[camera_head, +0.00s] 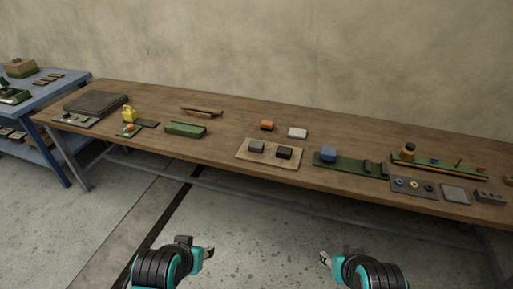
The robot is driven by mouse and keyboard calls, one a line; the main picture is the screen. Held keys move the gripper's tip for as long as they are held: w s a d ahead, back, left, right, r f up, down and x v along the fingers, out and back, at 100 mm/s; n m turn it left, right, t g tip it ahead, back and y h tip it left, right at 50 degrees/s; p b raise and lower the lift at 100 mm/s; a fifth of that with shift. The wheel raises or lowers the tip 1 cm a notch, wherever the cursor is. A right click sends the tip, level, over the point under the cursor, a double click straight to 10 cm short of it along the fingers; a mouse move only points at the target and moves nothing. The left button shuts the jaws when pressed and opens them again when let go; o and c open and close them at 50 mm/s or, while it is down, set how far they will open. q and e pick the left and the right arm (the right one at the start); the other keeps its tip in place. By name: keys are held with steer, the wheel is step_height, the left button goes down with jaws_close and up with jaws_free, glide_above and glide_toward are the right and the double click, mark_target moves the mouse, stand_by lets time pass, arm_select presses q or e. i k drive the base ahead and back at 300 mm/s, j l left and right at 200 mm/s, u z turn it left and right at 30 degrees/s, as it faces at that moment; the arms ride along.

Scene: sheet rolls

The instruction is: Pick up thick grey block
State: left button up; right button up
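Several grey pieces lie on the long wooden table, and I cannot tell for certain which is the thick grey block. A grey block (256,147) and a darker block (284,153) sit side by side on a tan board (270,162) near the front edge. A light grey block (297,133) lies behind them. A dark grey slab (96,102) lies at the far left. My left gripper (209,254) and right gripper (324,258) are low in front of the table, apart from everything. Their fingers are too small to read.
The wooden table (222,145) also bears an orange block (267,125), a green tray (186,129), a blue block (328,154) on a green strip, and a flat grey plate (455,194) at right. A blue bench (50,92) stands at left. The floor before the table is clear.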

mark_target(255, 146)
steer(key=i+l+z, duration=0.25)
steer(key=i+l, duration=0.35)
steer(key=i, duration=0.45)
steer(key=i+j+u, duration=0.75)
steer(key=j+u, duration=0.2)
